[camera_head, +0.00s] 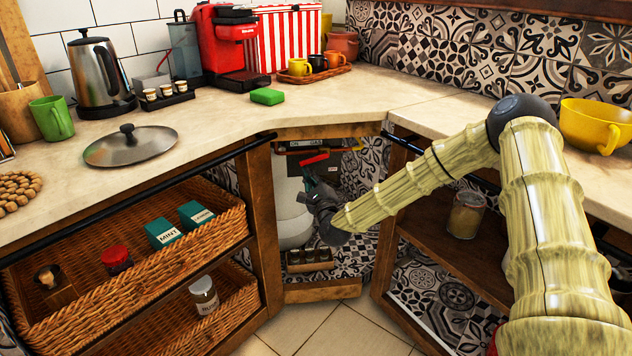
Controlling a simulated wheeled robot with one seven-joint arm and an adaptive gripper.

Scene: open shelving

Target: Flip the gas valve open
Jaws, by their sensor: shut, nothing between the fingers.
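The gas valve's red lever (315,159) is in the corner opening under the counter, just below a dark panel (318,145) marked "GAS". The lever lies close to level, tilted slightly. A pale rounded tank (290,215) stands below and behind it. My gripper (308,184) reaches into the opening from the right, just under the lever. It is shut and holds nothing. I cannot tell whether its fingertips touch the lever. The gripper partly hides the tank and the space behind the valve.
Wooden posts (263,225) frame the opening on both sides, with a counter edge (330,131) above. A small rack (309,260) sits at the bottom. Wicker baskets (150,250) fill the left shelves. A jar (466,214) stands on the right shelf near my arm.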

